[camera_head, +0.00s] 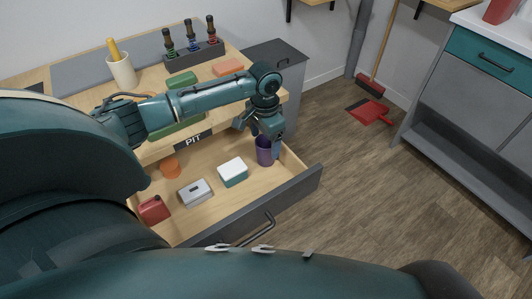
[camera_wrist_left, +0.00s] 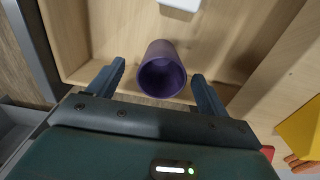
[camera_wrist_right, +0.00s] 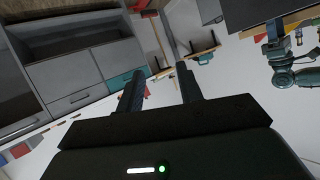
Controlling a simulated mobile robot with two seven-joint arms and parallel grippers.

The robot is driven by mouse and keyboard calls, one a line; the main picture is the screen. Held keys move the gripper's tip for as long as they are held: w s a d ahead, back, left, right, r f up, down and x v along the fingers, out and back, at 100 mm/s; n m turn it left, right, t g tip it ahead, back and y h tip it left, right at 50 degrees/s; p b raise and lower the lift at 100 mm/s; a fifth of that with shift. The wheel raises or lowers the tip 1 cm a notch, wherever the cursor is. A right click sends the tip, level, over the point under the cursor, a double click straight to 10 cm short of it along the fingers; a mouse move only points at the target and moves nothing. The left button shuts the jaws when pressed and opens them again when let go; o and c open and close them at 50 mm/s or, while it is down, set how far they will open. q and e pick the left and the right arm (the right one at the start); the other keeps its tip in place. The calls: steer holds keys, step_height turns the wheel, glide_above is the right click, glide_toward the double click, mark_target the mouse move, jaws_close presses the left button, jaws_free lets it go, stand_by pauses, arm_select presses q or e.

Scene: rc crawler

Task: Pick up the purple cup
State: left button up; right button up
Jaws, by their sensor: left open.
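The purple cup (camera_head: 264,152) stands in the open drawer, near its right end. In the left wrist view the cup (camera_wrist_left: 162,72) shows its open mouth toward the camera and sits between the two fingers. My left gripper (camera_head: 262,138) is open at the cup, with one finger on each side; gaps show between the fingers and the cup in the left wrist view (camera_wrist_left: 160,85). My right gripper (camera_wrist_right: 157,85) is open and empty, away from the drawer; it does not show in the head view.
The drawer (camera_head: 292,187) also holds a white and teal box (camera_head: 232,171), a grey box (camera_head: 195,192), an orange cup (camera_head: 170,168) and a red can (camera_head: 153,209).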

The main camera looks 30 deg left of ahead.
mark_target(263, 145)
arm_select(q)
steer(key=f, duration=0.3)
steer(key=f+b, duration=0.1)
steer(key=f, duration=0.1)
steer(key=shift+w+f, duration=0.1)
steer(key=shift+w, duration=0.2)
steer(key=c, duration=1)
